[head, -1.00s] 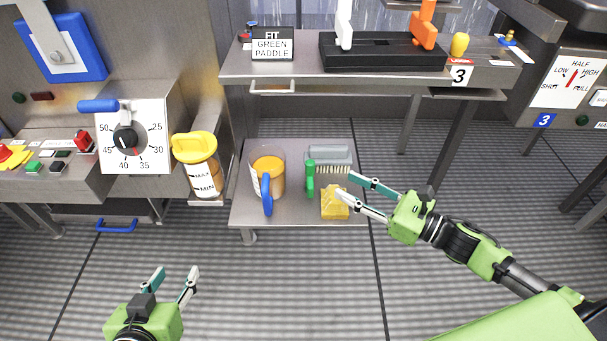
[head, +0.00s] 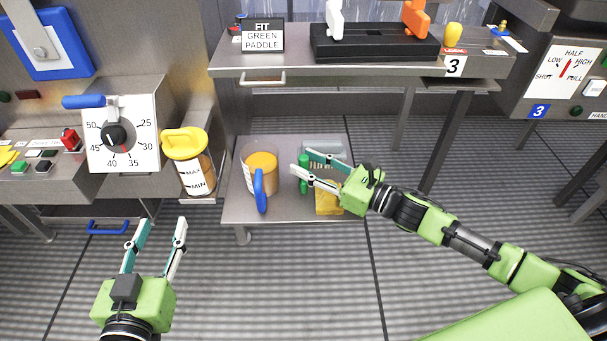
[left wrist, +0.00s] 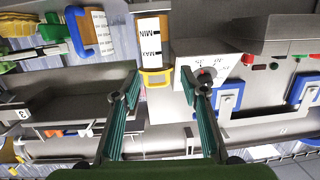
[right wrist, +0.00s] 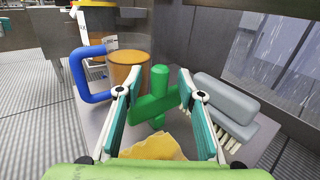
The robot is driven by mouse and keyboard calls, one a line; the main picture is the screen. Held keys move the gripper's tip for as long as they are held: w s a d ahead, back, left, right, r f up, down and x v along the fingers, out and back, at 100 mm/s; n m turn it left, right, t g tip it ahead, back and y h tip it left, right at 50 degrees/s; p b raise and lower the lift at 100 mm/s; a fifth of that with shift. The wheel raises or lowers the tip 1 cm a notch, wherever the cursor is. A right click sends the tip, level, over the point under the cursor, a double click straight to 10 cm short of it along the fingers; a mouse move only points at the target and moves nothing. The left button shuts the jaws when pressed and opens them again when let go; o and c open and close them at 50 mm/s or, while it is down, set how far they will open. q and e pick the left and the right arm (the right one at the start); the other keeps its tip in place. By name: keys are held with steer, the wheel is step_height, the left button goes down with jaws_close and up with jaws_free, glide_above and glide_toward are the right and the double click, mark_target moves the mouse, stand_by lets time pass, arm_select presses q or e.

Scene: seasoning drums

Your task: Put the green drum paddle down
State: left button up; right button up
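The green paddle (head: 304,187) is on the low steel table (head: 236,205), between an amber-filled jug and a grey brush. The right wrist view shows it as a green bar with an upright round post (right wrist: 159,82). My right gripper (head: 300,166) is open over the low table, its fingers apart with the green paddle between or just beyond them; I cannot tell if they touch it. In the head view the fingers partly cover the paddle. My left gripper (head: 162,222) is open and empty over the floor at the lower left.
The low table also holds a jug (head: 262,175) with a blue handle, the grey brush (right wrist: 228,97) and a yellow cloth (right wrist: 155,147). Behind, a bench has a "FIT GREEN PADDLE" sign (head: 263,37) and a black rack (head: 375,46) with white and orange paddles.

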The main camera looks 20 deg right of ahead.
steer(key=shift+x, duration=0.8)
jaws_close()
steer(key=shift+r, duration=0.2)
